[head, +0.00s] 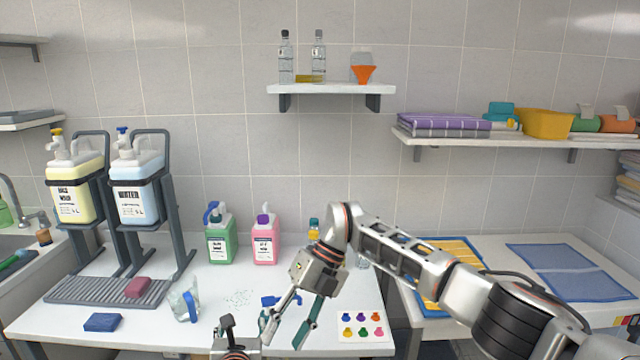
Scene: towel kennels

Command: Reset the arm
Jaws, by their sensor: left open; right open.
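My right arm reaches in from the right edge, bent at the elbow over the table. Its gripper (286,335) points down over the front middle of the white table (160,332), with its fingers spread and nothing seen between them. My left gripper (246,324) shows only in part at the bottom edge, left of the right gripper and close to it. It is open and looks empty. The rest of the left arm is out of view.
A blue trigger piece (284,299) lies behind the grippers. A clear pitcher (184,302), a blue sponge (102,322) and a colour-dot card (362,327) lie near. Green (220,242) and pink (265,243) bottles stand behind. Dispensers on stands (138,195) are at left.

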